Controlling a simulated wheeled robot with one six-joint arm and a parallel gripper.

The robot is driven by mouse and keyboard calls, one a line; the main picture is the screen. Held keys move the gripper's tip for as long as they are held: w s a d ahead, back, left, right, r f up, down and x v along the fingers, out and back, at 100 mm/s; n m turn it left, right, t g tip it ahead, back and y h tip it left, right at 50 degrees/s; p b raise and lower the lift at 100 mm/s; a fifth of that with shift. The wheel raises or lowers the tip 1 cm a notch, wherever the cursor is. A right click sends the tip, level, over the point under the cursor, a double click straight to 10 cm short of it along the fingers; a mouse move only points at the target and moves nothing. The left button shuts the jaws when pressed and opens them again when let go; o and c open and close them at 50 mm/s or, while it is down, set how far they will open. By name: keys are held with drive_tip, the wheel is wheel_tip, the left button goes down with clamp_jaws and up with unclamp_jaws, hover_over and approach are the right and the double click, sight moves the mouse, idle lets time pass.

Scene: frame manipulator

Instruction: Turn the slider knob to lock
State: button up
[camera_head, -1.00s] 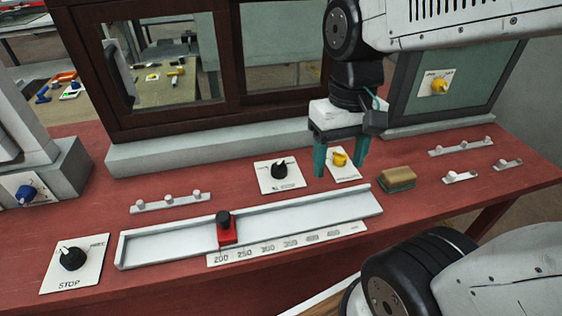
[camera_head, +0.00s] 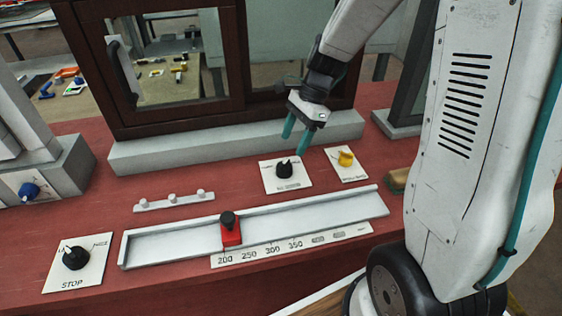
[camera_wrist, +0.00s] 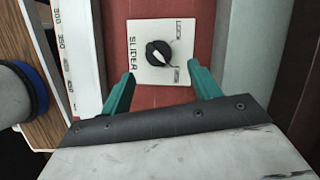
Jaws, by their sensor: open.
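The slider knob (camera_head: 284,170) is black with a white pointer mark, on a white plate on the red desk behind the slider rail. In the wrist view the knob (camera_wrist: 158,53) sits on its plate (camera_wrist: 140,32) marked SLIDER, with small labels at two corners; its pointer aims toward the lower right one. My gripper (camera_head: 296,134) is open and empty, above and just behind the knob. In the wrist view its teal fingers (camera_wrist: 160,76) are spread to either side below the knob, not touching it.
A yellow knob (camera_head: 345,158) on its own plate is just right. The white slider rail (camera_head: 300,219) with a red block (camera_head: 231,233) lies in front. A grey sill (camera_head: 200,151) and brown window frame stand behind. A STOP knob (camera_head: 75,257) is at front left.

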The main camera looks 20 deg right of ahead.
sight(285, 161)
drive_tip(key=x, duration=0.7)
drive_tip(key=shift+f, duration=0.15)
drive_tip(key=shift+c, duration=0.3)
